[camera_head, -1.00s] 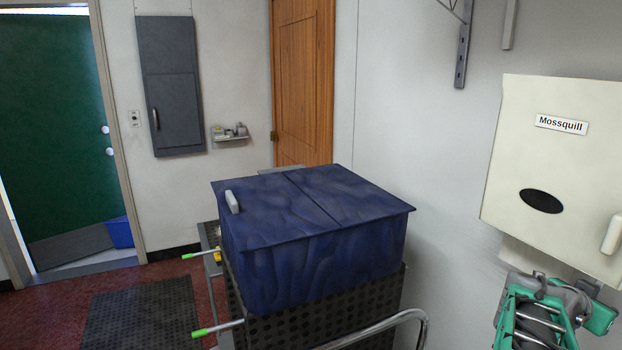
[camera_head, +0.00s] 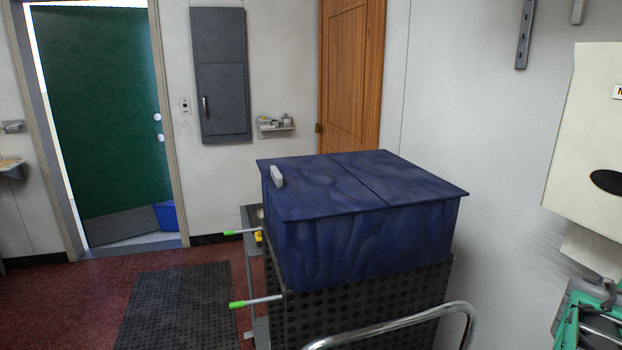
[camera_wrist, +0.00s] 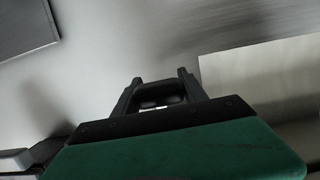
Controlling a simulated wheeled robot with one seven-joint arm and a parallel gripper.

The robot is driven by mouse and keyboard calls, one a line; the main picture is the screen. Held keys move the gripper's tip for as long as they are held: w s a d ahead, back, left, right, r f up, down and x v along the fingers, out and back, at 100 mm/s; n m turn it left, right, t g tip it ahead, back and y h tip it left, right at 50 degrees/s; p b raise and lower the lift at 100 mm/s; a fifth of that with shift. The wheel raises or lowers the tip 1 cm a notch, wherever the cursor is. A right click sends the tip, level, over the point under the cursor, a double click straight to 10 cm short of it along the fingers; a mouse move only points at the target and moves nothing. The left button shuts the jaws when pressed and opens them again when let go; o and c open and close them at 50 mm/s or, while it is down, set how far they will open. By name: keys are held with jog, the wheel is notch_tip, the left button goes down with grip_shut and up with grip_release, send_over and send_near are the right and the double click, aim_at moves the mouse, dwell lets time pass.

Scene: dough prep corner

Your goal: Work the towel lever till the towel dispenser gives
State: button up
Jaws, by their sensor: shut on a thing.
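The towel dispenser (camera_head: 590,150) is a cream wall box at the right edge of the head view, with a dark oval window. It is cut off by the frame, and its lever is out of view. A pale sheet or panel (camera_head: 585,245) shows under the box. My green and grey arm end is below it, in the lower right corner. A pale flat surface (camera_wrist: 260,75) lies to the right of the fingers.
A blue lidded bin (camera_head: 360,220) stands on a dark perforated cart with a curved metal rail (camera_head: 400,325), left of the dispenser. A dark floor mat (camera_head: 180,310) and open red floor lie further left. A green door (camera_head: 95,120) stands at the back left.

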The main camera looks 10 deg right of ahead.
jog(key=d+h+b, duration=0.1)
jog(key=b, duration=0.3)
jog(key=h+b, duration=0.1)
jog(key=b, duration=0.2)
jog(key=shift+w+d+r+b, duration=0.15)
jog(key=shift+d+b, duration=0.2)
jog(key=o, duration=1.1)
jog(key=shift+r, duration=0.25)
jog(key=o, duration=0.5)
jog(key=shift+f, duration=0.15)
jog(key=shift+c, duration=0.2)
jog(key=s+a+b, duration=0.1)
jog(key=a+b, duration=0.3)
jog(key=a, duration=0.3)
jog(key=shift+a, duration=0.3)
